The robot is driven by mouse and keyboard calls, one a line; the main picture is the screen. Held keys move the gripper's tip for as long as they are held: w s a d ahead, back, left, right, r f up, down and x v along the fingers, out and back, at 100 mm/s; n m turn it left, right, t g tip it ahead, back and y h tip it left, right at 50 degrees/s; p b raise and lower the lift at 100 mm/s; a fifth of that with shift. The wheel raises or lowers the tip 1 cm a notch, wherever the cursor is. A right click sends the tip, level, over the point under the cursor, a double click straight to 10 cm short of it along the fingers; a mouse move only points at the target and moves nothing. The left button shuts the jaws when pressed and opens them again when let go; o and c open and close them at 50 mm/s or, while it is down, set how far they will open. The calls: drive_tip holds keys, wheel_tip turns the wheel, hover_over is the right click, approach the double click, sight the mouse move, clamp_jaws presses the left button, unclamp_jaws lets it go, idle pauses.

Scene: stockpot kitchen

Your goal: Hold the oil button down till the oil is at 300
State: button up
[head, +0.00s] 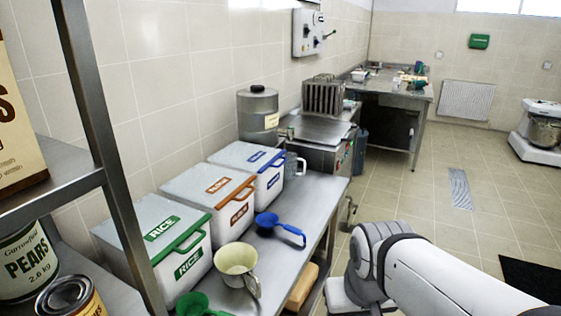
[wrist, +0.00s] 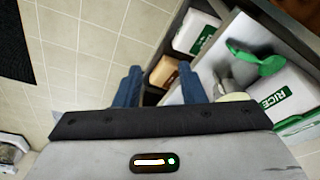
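No oil button or oil reading can be made out in either view. A steel drum (head: 258,105) with a pale label stands by the wall behind the bins in the head view; the label is too small to read. A steel appliance (head: 312,140) with a rack on top stands right of it, with small red and green marks on its front side. My gripper (wrist: 160,72) shows in the wrist view with its two blue fingers apart and nothing between them. It points down beside the bench with the bins, far from the drum. The head view shows only my arm.
Lidded bins, the nearest a rice bin (head: 185,262), line the bench (head: 285,255). A shelf post (head: 100,130) rises at left. The tiled floor (head: 440,215) at right is open.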

drive_tip(key=shift+c, duration=0.6)
clamp_jaws()
idle(1.0)
